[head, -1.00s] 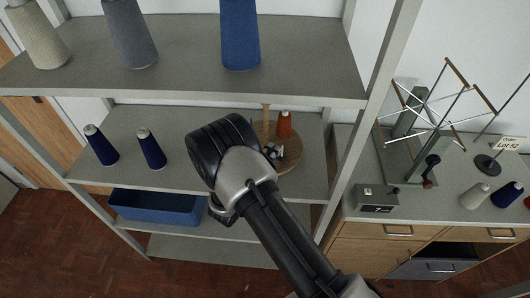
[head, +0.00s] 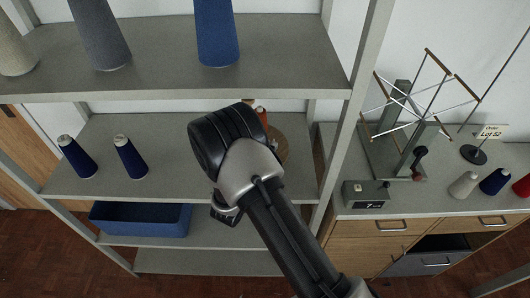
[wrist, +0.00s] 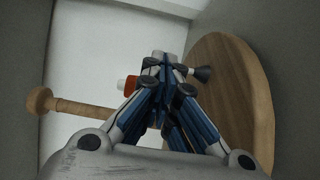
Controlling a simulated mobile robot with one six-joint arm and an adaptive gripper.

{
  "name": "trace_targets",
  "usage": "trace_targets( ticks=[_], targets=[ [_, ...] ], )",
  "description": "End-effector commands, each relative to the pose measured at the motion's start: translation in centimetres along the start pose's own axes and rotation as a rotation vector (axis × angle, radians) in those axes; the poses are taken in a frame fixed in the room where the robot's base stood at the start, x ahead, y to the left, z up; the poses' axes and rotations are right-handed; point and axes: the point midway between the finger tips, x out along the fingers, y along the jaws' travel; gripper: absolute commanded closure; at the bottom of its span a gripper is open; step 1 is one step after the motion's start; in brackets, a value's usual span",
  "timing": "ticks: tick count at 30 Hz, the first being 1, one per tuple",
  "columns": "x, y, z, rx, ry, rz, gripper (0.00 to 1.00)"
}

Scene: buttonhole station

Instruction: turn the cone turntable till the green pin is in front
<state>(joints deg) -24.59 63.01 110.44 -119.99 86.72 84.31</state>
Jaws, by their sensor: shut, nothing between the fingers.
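The cone turntable is a round wooden disc (head: 281,146) on the middle shelf, mostly hidden behind my arm in the head view. In the wrist view its disc (wrist: 235,95) fills the right side. A wooden post with a round knob (wrist: 40,100) shows at the left. An orange-red cone (wrist: 130,84) is partly hidden behind my fingers; its top also shows in the head view (head: 262,114). My gripper (wrist: 163,72) is shut and empty beside the disc; I cannot tell whether it touches anything. A small dark-ended part (wrist: 202,73) shows just right of the fingertips. No green pin is visible.
Two dark blue cones (head: 129,157) stand left on the same shelf, above a blue bin (head: 140,218). The shelf above (head: 170,83) holds large cones. A counter at right carries a wire-armed winder (head: 408,130) and a small grey box (head: 366,194).

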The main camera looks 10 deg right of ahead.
Motion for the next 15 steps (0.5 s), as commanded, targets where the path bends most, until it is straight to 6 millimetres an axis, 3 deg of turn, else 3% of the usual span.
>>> trace_targets(
  ticks=[15],
  targets=[
    [1.3,0.0,0.3,0.001,0.0,0.0,1.0]
  ],
)
